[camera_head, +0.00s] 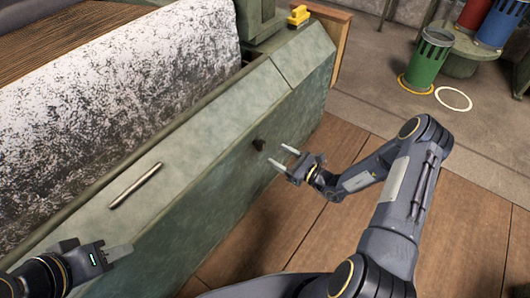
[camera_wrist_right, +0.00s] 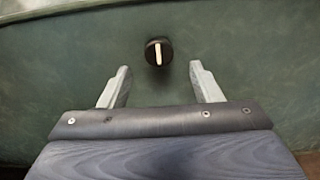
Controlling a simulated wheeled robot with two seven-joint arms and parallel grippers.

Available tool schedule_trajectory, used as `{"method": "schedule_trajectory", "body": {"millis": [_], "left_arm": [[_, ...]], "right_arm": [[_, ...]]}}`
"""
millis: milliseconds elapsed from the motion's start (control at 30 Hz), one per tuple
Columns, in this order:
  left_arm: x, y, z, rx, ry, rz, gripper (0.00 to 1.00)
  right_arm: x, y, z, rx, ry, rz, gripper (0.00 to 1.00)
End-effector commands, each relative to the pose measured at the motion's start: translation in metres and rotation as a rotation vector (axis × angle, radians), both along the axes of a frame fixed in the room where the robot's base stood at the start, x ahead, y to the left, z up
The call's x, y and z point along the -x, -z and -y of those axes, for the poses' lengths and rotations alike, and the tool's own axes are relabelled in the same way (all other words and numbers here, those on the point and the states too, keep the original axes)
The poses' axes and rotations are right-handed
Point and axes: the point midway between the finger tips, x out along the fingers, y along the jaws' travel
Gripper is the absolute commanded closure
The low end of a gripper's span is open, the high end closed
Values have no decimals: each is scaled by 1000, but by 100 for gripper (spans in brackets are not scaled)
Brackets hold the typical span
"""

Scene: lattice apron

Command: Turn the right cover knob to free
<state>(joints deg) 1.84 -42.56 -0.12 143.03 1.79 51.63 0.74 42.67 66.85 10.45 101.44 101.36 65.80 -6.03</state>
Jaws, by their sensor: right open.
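The right cover knob (camera_head: 259,144) is a small black knob on the green front panel of the machine (camera_head: 222,160). In the right wrist view the knob (camera_wrist_right: 158,52) is round and black with a pale bar that stands close to vertical. My right gripper (camera_head: 284,157) is open and empty, its fingers pointing at the panel near the knob. In the right wrist view the knob shows beyond the gap between the fingertips (camera_wrist_right: 160,76), apart from both. My left gripper (camera_head: 128,250) is at the lower left near the panel; its finger spacing is not clear.
A metal bar handle (camera_head: 135,185) is on the sloped green cover. A yellow object (camera_head: 298,15) sits on the machine's far end. Green (camera_head: 428,58), red (camera_head: 474,14) and blue (camera_head: 498,25) canisters stand at the upper right. The wooden floor (camera_head: 300,215) before the panel is clear.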

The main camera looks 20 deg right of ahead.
Motion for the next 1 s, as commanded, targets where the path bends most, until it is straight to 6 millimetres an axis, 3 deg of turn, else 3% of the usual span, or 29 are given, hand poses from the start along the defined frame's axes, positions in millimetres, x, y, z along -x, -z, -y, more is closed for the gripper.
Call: {"method": "schedule_trajectory", "body": {"millis": [400, 767, 1000], "left_arm": [[0, 15, 0, 0, 0, 0, 64], [0, 15, 0, 0, 0, 0, 64], [0, 15, 0, 0, 0, 0, 64]], "right_arm": [[-48, 0, -39, 2, -5, 2, 42], [-53, -2, -43, 2, -5, 0, 42], [-53, -2, -42, 2, -5, 0, 72]]}}
